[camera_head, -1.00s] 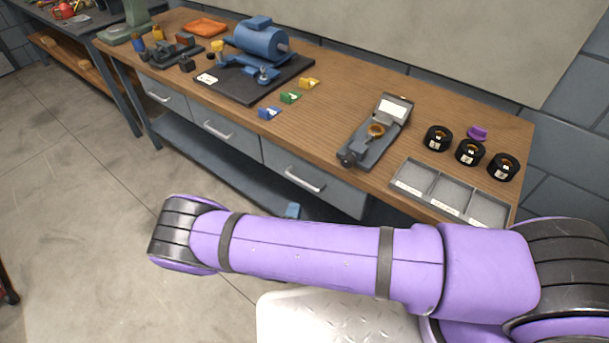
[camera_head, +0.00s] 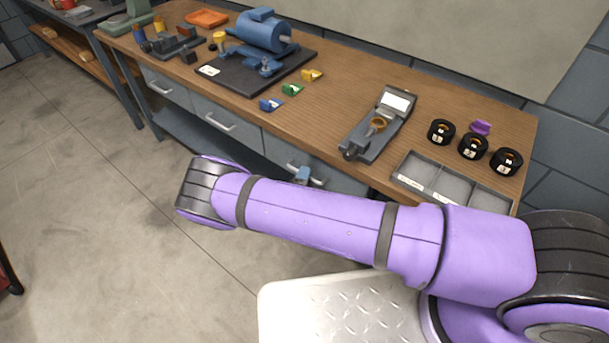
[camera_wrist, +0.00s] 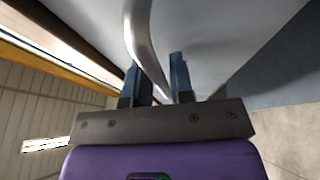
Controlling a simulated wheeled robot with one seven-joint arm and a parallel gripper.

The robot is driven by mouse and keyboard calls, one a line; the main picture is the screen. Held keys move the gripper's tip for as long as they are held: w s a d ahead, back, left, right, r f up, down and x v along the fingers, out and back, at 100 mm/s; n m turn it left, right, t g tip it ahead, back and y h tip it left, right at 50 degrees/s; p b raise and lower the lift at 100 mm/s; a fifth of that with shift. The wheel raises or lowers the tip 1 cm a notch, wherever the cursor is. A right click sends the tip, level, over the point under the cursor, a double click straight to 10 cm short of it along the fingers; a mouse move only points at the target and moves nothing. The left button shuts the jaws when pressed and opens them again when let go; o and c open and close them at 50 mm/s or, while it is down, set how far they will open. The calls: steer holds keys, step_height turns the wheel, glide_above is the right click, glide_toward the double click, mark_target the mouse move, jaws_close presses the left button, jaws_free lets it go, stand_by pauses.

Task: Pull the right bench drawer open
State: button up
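The right bench drawer (camera_head: 345,184) has a grey front and appears flush with the bench. My arm hides its lower part in the head view. Its silver bar handle (camera_head: 318,182) also shows in the wrist view (camera_wrist: 142,38) as a curved bar close to the fingers. My gripper (camera_head: 303,174) is at the handle, with its blue fingers reaching the drawer front. In the wrist view the two fingers (camera_wrist: 160,75) stand apart with the handle running between them. A gap shows between the handle and the right finger, so the gripper looks open around it.
Two more closed drawers, the middle (camera_head: 228,125) and the left (camera_head: 165,88), lie to the left. The wooden bench top (camera_head: 330,95) above carries a blue motor (camera_head: 262,32), a grey device (camera_head: 375,125) and a compartment tray (camera_head: 440,184). The floor in front is clear.

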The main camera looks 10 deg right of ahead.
jaws_close()
steer(key=s+a, duration=2)
steer(key=shift+s, duration=0.1)
stand_by(0.5)
jaws_free()
steer(key=v, duration=1.1)
